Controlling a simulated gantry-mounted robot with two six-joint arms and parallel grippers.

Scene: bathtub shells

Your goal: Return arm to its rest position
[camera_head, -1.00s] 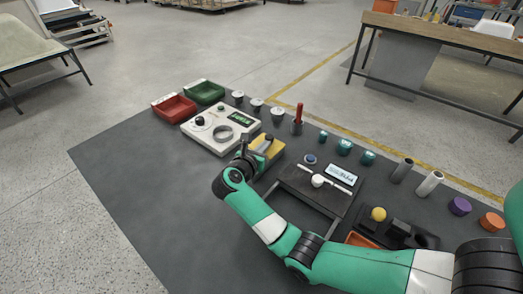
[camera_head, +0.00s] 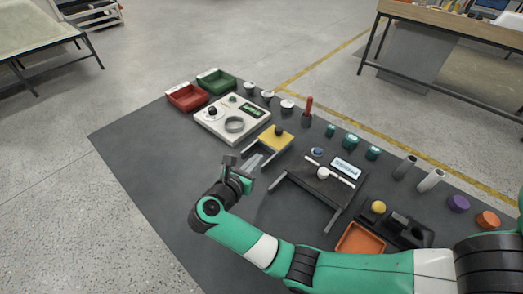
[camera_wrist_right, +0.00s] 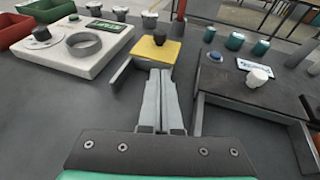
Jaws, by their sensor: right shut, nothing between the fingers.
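My right arm comes in from the right in the head view. Its gripper (camera_head: 254,166) is over the dark mat (camera_head: 150,150), in front of the yellow-topped box with a black knob (camera_head: 272,141). In the right wrist view the two grey fingers (camera_wrist_right: 160,85) lie together with nothing between them, and they point toward the yellow-topped box (camera_wrist_right: 148,52). The fingertips overlap the box's front opening in that view; the gap between them is hard to judge. My left gripper is not in view.
A white panel with a grey ring (camera_head: 234,125) stands left of the box. A dark drawer unit with a display (camera_head: 325,182) stands to its right, front open. Red (camera_head: 187,97) and green (camera_head: 216,81) trays are at the far left. The mat's left side is clear.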

